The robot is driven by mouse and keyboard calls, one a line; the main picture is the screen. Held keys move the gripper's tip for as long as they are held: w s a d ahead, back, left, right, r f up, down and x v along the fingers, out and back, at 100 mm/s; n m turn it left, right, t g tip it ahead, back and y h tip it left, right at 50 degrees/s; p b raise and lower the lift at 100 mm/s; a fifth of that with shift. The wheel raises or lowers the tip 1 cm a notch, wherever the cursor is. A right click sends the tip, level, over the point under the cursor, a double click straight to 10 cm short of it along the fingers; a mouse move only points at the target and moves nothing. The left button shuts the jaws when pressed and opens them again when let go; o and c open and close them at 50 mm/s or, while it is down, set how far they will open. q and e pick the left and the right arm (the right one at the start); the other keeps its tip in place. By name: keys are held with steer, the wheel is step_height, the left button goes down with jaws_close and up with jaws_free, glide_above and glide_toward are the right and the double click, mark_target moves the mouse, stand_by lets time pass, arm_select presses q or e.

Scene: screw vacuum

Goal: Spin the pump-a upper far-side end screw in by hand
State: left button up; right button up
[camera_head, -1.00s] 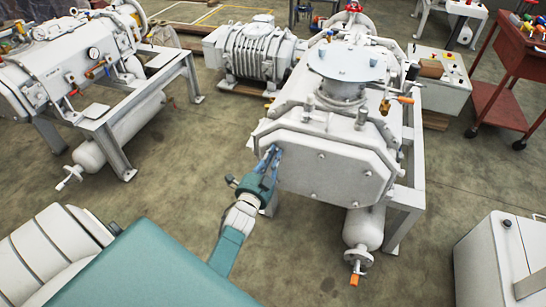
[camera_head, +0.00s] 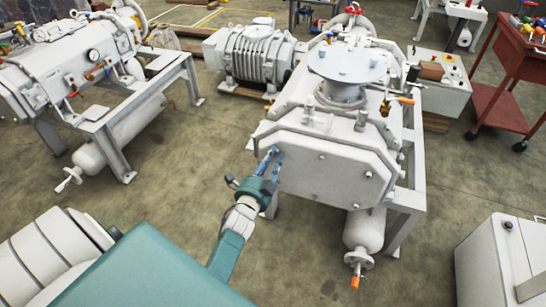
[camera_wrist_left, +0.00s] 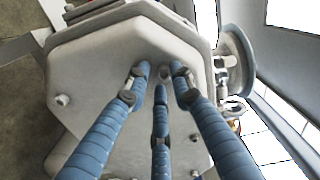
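The pump with the light grey end plate (camera_head: 330,170) stands in the middle of the head view. Several small screws show on the plate, including an upper one (camera_head: 320,156). My left gripper (camera_head: 273,153) is at the plate's upper left part, its blue fingers apart and pointing at the plate. In the left wrist view my left gripper (camera_wrist_left: 161,74) has three fingers spread around a small grey screw head (camera_wrist_left: 165,73). I cannot tell whether any finger touches it. In the head view the fingers hide that screw. My right gripper is not in view.
A second pump (camera_head: 70,60) on a stand is at the left, and a ribbed machine (camera_head: 252,55) is behind. A red cart (camera_head: 515,60) and a grey cabinet (camera_head: 500,262) are at the right. Open floor lies left of the end plate.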

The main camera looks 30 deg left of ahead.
arm_select(q)
steer(key=shift+r, duration=0.15)
steer(key=v, duration=1.2)
stand_by(0.3)
